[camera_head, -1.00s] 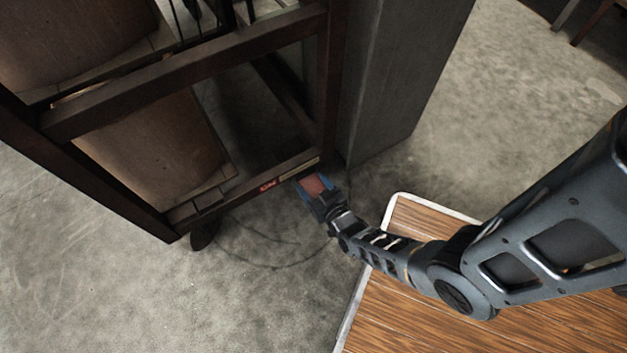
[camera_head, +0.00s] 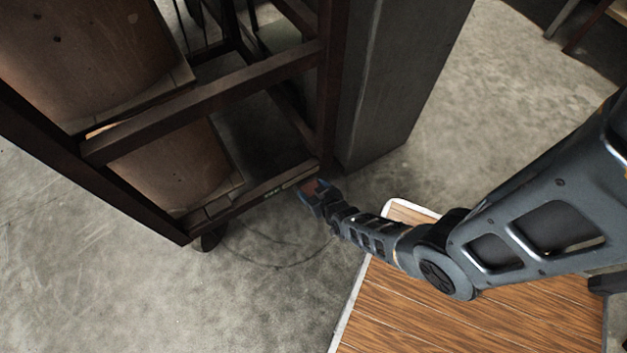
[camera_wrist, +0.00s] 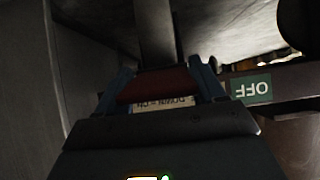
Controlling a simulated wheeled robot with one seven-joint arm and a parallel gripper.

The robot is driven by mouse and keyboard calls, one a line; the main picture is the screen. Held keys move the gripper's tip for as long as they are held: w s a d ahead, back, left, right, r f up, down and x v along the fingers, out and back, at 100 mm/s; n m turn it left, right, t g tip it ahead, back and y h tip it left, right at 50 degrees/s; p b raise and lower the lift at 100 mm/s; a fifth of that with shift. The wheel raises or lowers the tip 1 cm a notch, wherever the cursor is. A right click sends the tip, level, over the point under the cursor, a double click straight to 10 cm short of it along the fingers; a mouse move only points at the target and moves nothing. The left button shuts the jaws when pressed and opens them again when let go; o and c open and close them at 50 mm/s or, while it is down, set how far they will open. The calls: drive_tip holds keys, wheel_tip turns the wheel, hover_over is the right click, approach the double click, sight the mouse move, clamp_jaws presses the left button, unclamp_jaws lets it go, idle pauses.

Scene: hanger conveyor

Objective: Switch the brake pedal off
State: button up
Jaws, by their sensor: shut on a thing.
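The brake pedal (camera_head: 317,186) is a red plate low at the corner of the dark frame. It also shows as a dark red bar in the wrist view (camera_wrist: 157,84). My gripper (camera_head: 312,196) is shut on the pedal, with one blue finger at each side of it in the wrist view (camera_wrist: 158,86). A pale label (camera_wrist: 165,103) reading "DOWN = ON", upside down, shows just below the pedal. A green "OFF" sign (camera_wrist: 252,90), upside down, is on the frame's bar to the right. The underside of the pedal is hidden.
The dark frame (camera_head: 205,96) with slanted wooden boards (camera_head: 180,160) stands at left. A grey cabinet (camera_head: 385,90) stands close behind the pedal. A wood-topped platform (camera_head: 470,320) lies under my arm. Open concrete floor (camera_head: 275,305) is at front.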

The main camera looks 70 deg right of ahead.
drive_tip(key=o, duration=1.4)
drive_tip(key=p+v, duration=0.4)
drive_tip(key=v, duration=0.4)
